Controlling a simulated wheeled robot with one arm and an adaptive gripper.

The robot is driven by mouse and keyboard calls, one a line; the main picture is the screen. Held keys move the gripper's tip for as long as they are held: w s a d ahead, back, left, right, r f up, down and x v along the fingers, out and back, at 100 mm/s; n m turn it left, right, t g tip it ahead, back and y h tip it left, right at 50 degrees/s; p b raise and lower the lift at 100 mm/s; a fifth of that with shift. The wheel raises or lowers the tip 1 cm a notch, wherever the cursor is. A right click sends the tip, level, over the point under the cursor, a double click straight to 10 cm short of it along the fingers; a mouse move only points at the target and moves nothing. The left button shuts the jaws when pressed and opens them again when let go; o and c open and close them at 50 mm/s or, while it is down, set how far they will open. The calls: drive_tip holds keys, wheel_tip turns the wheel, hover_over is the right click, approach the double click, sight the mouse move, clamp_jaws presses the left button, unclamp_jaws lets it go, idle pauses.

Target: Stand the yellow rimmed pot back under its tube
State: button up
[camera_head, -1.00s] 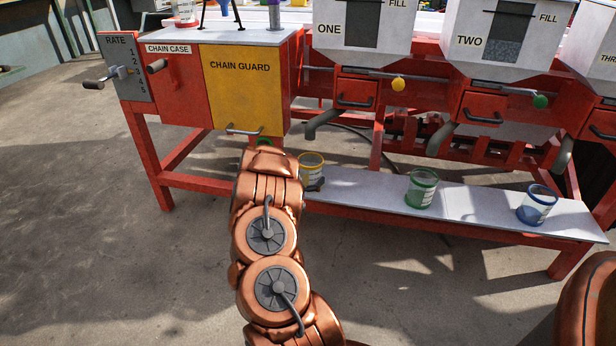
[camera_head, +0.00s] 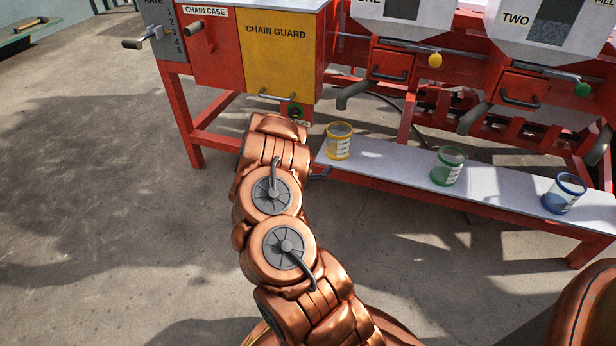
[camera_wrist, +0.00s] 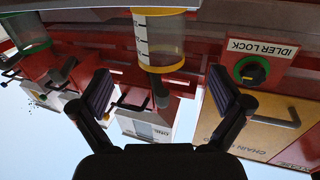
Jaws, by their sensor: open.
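The yellow rimmed pot (camera_head: 339,142) stands upright on the left end of the low shelf in the head view. It is clear with a yellow rim and base and a white label. The grey tube (camera_head: 353,96) under hopper ONE hangs just above it in the picture; I cannot tell if they line up. The wrist view is upside down and shows the pot (camera_wrist: 160,42) ahead between my fingers, with the tube (camera_wrist: 159,91) by its rim. My gripper (camera_wrist: 163,92) is open and empty, apart from the pot. In the head view my arm hides most of it.
A green pot (camera_head: 448,165) and a blue pot (camera_head: 563,193) stand further right on the shelf (camera_head: 397,162). Open concrete floor lies left.

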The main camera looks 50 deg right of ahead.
drive_tip(key=w+a+r+n+t+y, duration=0.35)
drive_tip(key=w+a+t+y, duration=0.55)
drive_tip(key=w+a, duration=0.95)
drive_tip(key=a+r+n+y, duration=0.3)
drive_tip(key=a+r+y, duration=0.15)
drive_tip(key=a, duration=0.65)
drive_tip(key=a+r+n+y, duration=0.3)
drive_tip(key=a+n+y, duration=0.15)
drive_tip(key=a, duration=0.55)
drive_tip(key=s+a+r+n+g+y, duration=0.25)
drive_tip(key=s+a, duration=0.25)
drive_tip(key=s, duration=0.4)
drive_tip(key=s+a+r+n+g+y, duration=0.1)
drive_tip(key=s+a+n+g, duration=0.15)
drive_tip(key=s+a, duration=0.5)
drive_tip(key=s+d+r+g+h, duration=0.1)
drive_tip(key=s+d+g, duration=0.1)
drive_tip(key=s, duration=0.7)
drive_tip(key=s+d+r+n+g+h, duration=0.1)
drive_tip(key=s+d+g, duration=0.1)
drive_tip(key=s, duration=0.7)
drive_tip(key=s+d+r+g+h, duration=0.1)
drive_tip(key=s+d+r+g, duration=0.1)
drive_tip(key=s, duration=0.8)
drive_tip(key=shift+d+n+g, duration=0.4)
drive_tip(key=shift+d+g, duration=0.15)
drive_tip(key=shift+g, duration=0.45)
drive_tip(key=shift+w+h, duration=0.1)
drive_tip(key=shift+h, duration=0.15)
